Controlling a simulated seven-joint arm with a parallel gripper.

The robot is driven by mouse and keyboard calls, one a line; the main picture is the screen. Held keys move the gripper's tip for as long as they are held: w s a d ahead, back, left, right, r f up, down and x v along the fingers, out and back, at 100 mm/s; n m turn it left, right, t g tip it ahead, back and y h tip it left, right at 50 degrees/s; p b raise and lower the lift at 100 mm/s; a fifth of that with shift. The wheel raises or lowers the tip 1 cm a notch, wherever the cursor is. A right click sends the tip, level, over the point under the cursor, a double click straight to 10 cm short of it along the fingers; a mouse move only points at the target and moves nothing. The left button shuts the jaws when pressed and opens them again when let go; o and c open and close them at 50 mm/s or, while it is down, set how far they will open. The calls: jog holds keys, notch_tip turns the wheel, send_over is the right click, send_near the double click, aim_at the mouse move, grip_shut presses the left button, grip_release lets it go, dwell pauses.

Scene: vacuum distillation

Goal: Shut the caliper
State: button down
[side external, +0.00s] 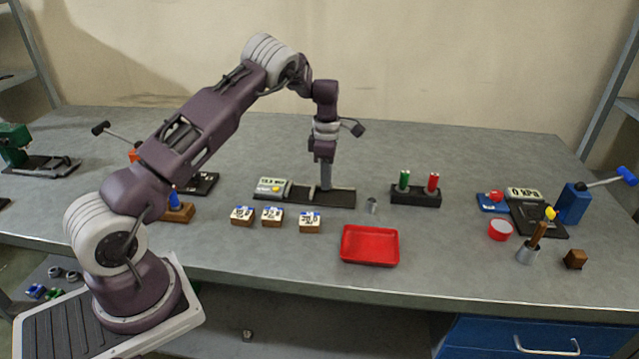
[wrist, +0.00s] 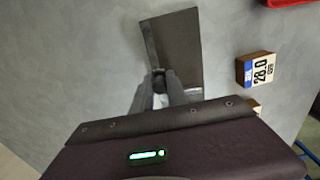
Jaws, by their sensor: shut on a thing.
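The caliper (side external: 345,198) is a long dark plate lying on the table, with a grey display block at its left end. The display shows digits too small to read surely, with a yellow button below. My gripper (side external: 325,187) points straight down over the plate, right of the display. In the wrist view the fingertips (wrist: 163,78) are close together on a small dark piece at the caliper's edge, apparently its sliding jaw. A thin grey upright strip (wrist: 151,45) runs along the plate's left side there. The display is hidden in the wrist view.
Small labelled blocks (side external: 272,217) stand in front of the caliper. A red tray (side external: 370,246) lies near the front edge. The table behind the caliper is clear.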

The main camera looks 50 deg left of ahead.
aim_at(306, 185)
dwell(0.4)
jog(key=shift+s+a, duration=1.95)
jog(key=c, duration=1.3)
grip_release()
notch_tip(306, 185, up, 7)
